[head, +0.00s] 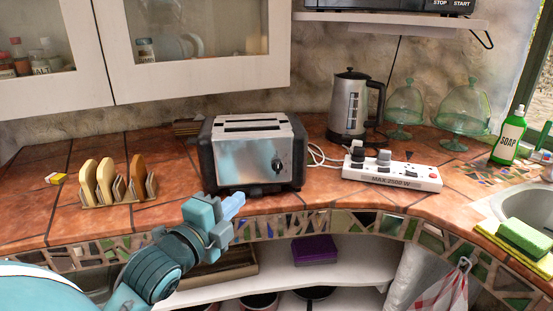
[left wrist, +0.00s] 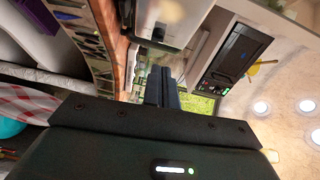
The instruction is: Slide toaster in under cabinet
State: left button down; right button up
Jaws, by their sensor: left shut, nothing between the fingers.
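The toaster (head: 243,160) is silver with black ends and stands upright on the tiled counter, near its front edge. In the left wrist view its shiny body (left wrist: 172,20) shows at the top. The cabinet (head: 190,85) is white with glass doors and hangs above the back left of the counter; the toaster stands in front of and below its right part. My left gripper (head: 236,205) is shut and empty, just in front of the toaster's lower front. In the left wrist view its fingers (left wrist: 161,88) are together. I cannot tell whether they touch the toaster. My right gripper is not in view.
A toast rack (head: 121,190) with bread stands left of the toaster. A power strip (head: 392,175) with plugs and a kettle (head: 348,108) stand to its right. Glass domes, a green soap bottle (head: 508,138) and a sink (head: 524,206) are further right. A shelf (head: 340,277) runs below the counter.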

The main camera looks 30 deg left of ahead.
pick_arm(q)
jog(key=w+r, duration=0.1)
jog(key=p, duration=0.1)
send_near(266, 158)
jog(key=w+d, duration=0.2)
jog(key=d, duration=0.1)
jog(key=w+a, duration=0.2)
jog(key=w, duration=0.1)
jog(key=shift+w+a, duration=0.15)
jog(key=shift+w+a+f+m, duration=0.1)
jog(key=shift+w+a+m, duration=0.2)
jog(key=shift+w+a, duration=0.05)
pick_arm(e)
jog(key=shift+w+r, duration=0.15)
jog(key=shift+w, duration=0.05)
